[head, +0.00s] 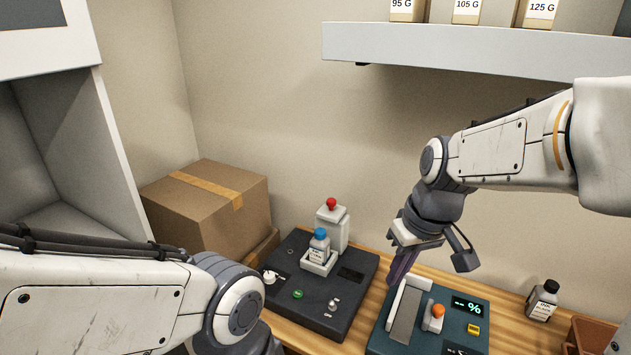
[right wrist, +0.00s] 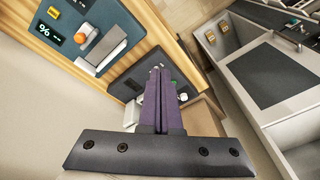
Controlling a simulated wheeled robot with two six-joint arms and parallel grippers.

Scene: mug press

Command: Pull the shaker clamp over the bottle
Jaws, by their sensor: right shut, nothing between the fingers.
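The shaker (head: 328,310) is a dark base on the table with a green button and a small display. Its clamp (head: 332,228) is a white upright block with a red knob, just behind the bottle. The bottle (head: 319,247) is small with a blue cap and a pale label, upright in a white holder. My right gripper (head: 394,282) is shut and empty, pointing down to the right of the shaker, apart from clamp and bottle. In the right wrist view its purple fingers (right wrist: 159,75) are together and hide part of the shaker (right wrist: 128,80). Only my left arm shows, not its gripper.
A teal device (head: 460,340) with a % display, an orange knob and a grey sloped plate stands right of the shaker. A cardboard box (head: 212,205) is at the back left. A small dark-capped bottle (head: 543,300) stands at the right. A shelf (head: 470,45) hangs above.

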